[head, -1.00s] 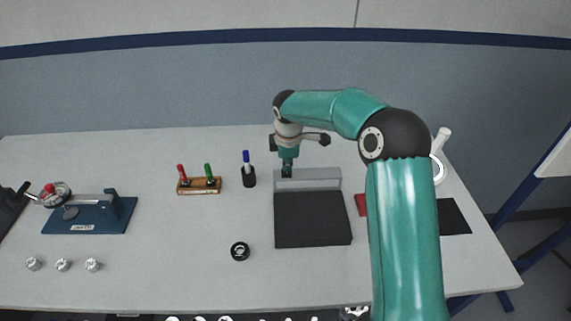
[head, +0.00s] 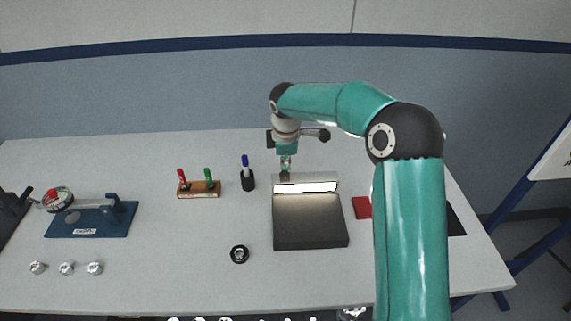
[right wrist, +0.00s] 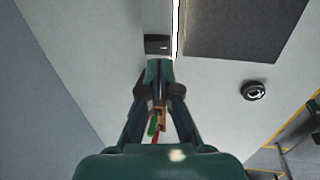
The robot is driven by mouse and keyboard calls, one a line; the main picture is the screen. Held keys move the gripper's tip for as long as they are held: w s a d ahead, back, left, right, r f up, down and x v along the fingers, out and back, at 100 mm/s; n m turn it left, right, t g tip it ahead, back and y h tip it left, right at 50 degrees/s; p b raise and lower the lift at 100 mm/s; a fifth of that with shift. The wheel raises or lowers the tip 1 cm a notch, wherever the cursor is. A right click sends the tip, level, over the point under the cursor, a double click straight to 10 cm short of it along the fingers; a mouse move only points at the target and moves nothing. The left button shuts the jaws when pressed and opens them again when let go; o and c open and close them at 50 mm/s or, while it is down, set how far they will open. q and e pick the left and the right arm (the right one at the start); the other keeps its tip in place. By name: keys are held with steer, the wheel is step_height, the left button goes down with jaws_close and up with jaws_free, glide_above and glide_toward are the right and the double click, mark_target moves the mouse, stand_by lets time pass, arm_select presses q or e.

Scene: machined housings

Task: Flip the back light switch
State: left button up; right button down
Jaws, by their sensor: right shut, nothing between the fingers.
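A light unit with a flat dark panel (head: 311,225) in front and a raised grey housing (head: 332,177) behind stands right of the table's middle. The strip (head: 305,187) along the housing's front glows white, and the panel is lit near it. My right gripper (head: 286,174) is shut and empty, pointing down at the left end of the housing. In the right wrist view its fingertips (right wrist: 160,64) are close to a small dark block (right wrist: 158,44) at the housing's end. The switch lever itself is not clearly visible.
A blue marker in a black cup (head: 248,180) and a wooden holder (head: 199,189) with red and green markers stand left of the gripper. A black ring (head: 239,254) lies in front. A blue fixture (head: 92,220) is at left. My right arm hides part of the table's right side.

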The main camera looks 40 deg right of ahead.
steer(key=v, duration=0.9)
steer(key=shift+b, duration=0.45)
steer(key=b, duration=0.1)
steer(key=w+b, duration=0.1)
steer(key=b, duration=0.1)
steer(key=shift+d+r, duration=0.2)
steer(key=shift+d, duration=0.2)
steer(key=shift+w, duration=0.1)
glide_toward(285, 172)
steer(key=x, duration=0.7)
steer(key=shift+f, duration=0.15)
